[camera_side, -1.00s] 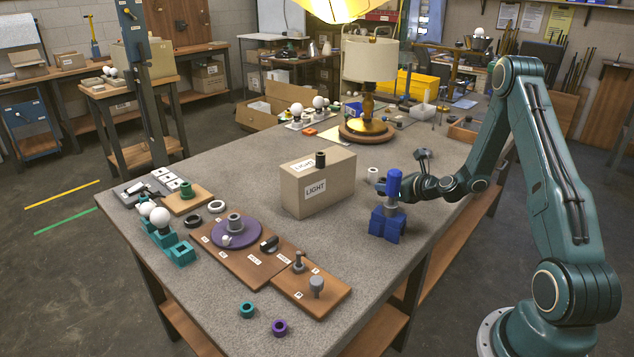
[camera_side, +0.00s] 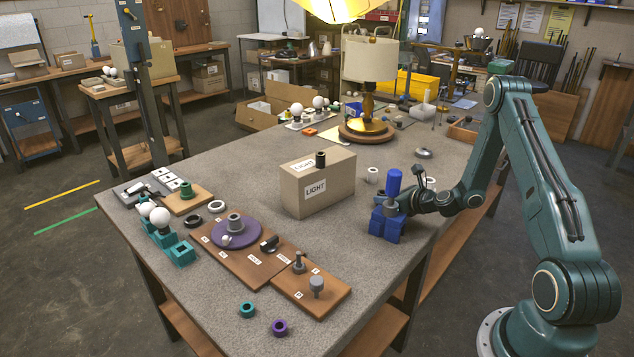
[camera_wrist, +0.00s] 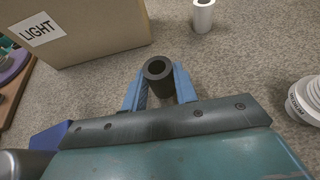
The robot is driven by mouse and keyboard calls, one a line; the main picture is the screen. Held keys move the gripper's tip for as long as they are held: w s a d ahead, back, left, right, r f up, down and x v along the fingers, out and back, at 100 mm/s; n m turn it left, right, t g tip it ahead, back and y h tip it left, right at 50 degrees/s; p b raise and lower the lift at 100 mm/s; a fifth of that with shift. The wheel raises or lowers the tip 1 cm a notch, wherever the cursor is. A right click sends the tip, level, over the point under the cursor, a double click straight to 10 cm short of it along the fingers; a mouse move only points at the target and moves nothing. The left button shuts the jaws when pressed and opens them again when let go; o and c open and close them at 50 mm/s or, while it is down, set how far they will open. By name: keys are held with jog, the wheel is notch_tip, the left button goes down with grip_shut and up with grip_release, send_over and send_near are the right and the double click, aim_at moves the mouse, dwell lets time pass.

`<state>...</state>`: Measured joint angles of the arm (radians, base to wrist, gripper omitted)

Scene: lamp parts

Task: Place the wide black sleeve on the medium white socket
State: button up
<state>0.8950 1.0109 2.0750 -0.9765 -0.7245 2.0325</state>
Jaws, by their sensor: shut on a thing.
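In the wrist view my gripper (camera_wrist: 158,82) has its blue fingers closed on a short black sleeve (camera_wrist: 159,74), hollow and seen from above. The sleeve is apart from the socket.
The LIGHT box (camera_side: 312,188) stands to the left, with another black tube (camera_side: 320,159) on top. A white ribbed part (camera_wrist: 306,102) lies at the right. The table between sleeve and socket is clear.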

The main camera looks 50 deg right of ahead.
jog(key=shift+f, duration=0.15)
jog(key=o, duration=1)
jog(key=shift+o, duration=0.2)
jog(key=shift+s+r, duration=0.1)
jog(key=shift+r, duration=0.1)
jog(key=shift+v, duration=3.65)
jog(key=shift+o, duration=0.5)
